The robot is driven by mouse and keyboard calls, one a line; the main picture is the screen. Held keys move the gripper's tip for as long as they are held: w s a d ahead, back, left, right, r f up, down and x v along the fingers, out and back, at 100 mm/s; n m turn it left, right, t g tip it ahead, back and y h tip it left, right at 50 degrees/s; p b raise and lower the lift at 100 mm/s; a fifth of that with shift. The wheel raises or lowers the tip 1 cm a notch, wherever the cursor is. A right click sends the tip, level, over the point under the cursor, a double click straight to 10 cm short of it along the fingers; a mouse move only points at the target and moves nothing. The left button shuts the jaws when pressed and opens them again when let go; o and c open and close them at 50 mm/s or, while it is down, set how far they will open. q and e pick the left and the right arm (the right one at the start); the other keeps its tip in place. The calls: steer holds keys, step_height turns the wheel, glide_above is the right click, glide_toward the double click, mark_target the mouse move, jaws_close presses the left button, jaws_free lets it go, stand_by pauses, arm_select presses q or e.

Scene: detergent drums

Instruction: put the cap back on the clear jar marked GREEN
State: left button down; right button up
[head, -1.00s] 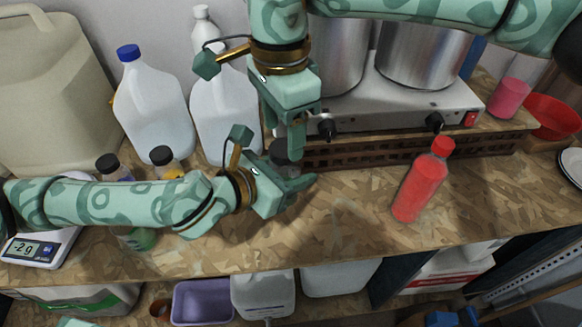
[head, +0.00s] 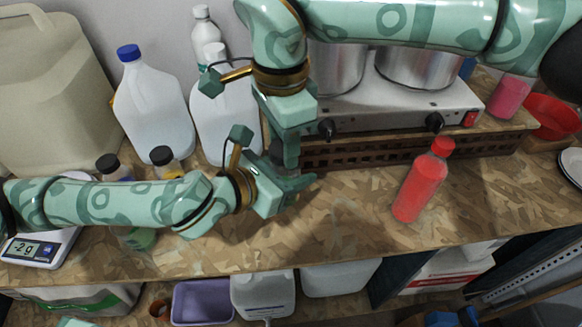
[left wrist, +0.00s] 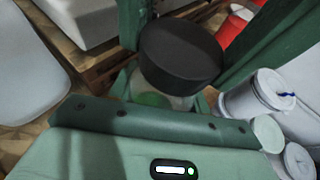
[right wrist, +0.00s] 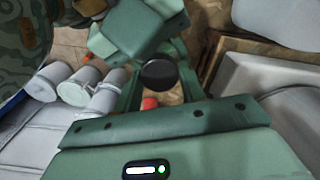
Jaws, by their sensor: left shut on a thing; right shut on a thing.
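A black cap (left wrist: 180,55) shows large in the left wrist view, just above a clear jar with green contents (left wrist: 152,98). My left gripper (head: 291,182) is shut on the jar, low over the bench; its fingers hide most of it. My right gripper (head: 287,150) reaches down from above and is shut on the cap, which also shows between its fingers in the right wrist view (right wrist: 158,74). The cap is over the jar's mouth, but I cannot tell whether it touches or is seated. No marking on the jar is legible.
A red bottle (head: 421,188) stands right of the grippers. A hotplate (head: 405,100) with steel pots is behind, and white jugs (head: 155,108) stand back left. A scale (head: 40,246) and black-capped jars (head: 162,157) are near my left arm. The front middle bench is clear.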

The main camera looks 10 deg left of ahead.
steer(key=m, duration=0.9)
steer(key=o, duration=1.1)
steer(key=shift+r, duration=2.3)
steer(key=shift+s+a+f, duration=0.1)
steer(key=shift+c, duration=0.4)
